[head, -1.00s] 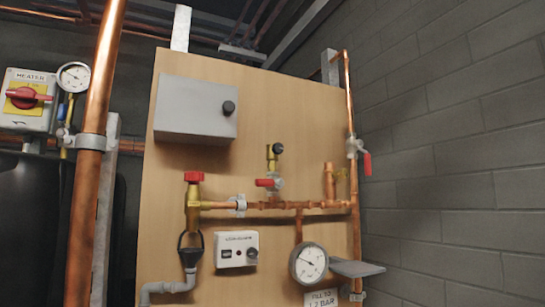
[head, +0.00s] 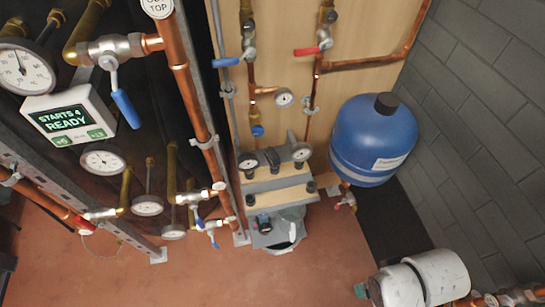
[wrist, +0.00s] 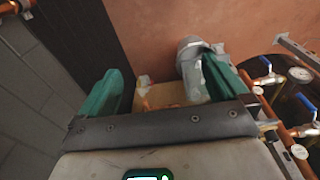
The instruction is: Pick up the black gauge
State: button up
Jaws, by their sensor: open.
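My gripper (wrist: 160,72) is open in the wrist view, with one green finger on each side and nothing visibly held. A small wooden surface (wrist: 165,92) shows beyond and between the fingers, with a grey rounded part by the right finger. I cannot tell which is the black gauge.
A blue tank (head: 372,140) hangs right of the stand. Copper pipes and valves stand left, with a "STARTS 4 READY" box (head: 70,118). Red floor (head: 150,285) is open below; a grey brick wall (head: 480,130) bounds the right.

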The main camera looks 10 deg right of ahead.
aim_at(271, 155)
jog(key=i+j+z, duration=0.2)
jog(key=j, duration=0.45)
jog(key=i+j+z, duration=0.15)
jog(key=j, duration=0.55)
jog(key=i+j+z, duration=0.2)
jog(key=j, duration=0.5)
jog(key=j+z, duration=0.2)
jog(key=j, duration=0.5)
